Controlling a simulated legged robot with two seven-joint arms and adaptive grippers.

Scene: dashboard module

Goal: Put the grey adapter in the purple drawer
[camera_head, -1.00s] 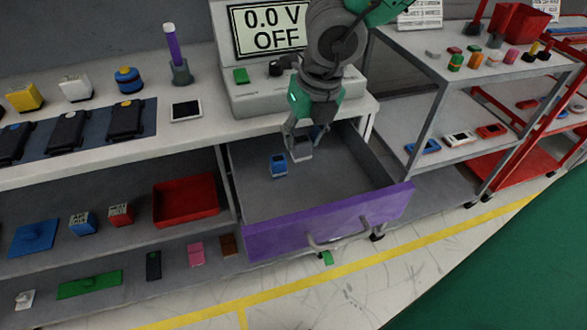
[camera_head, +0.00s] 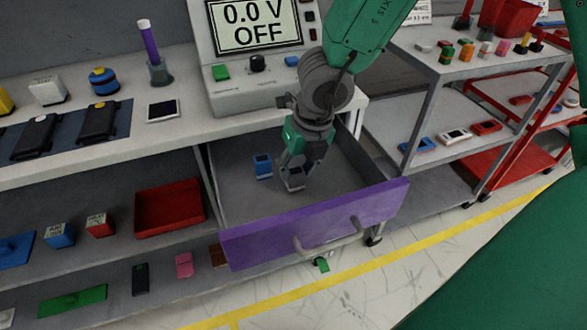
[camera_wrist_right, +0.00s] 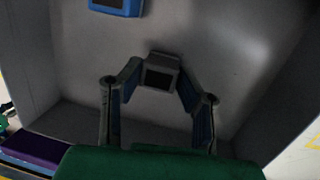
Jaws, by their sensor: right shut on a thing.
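The purple drawer (camera_head: 315,225) is pulled open below the bench. My right gripper (camera_head: 294,180) reaches down inside it, fingers closed on the grey adapter (camera_head: 293,184). In the right wrist view the adapter (camera_wrist_right: 160,74) sits between the fingertips (camera_wrist_right: 160,78), with its dark face showing. The adapter is low in the drawer, near its floor; I cannot tell whether it touches. My left gripper is not in view.
A blue adapter (camera_head: 262,167) lies in the drawer, left of my right gripper; it also shows in the right wrist view (camera_wrist_right: 116,5). The meter (camera_head: 255,60) stands on the bench above. Drawer floor around the grey adapter is free.

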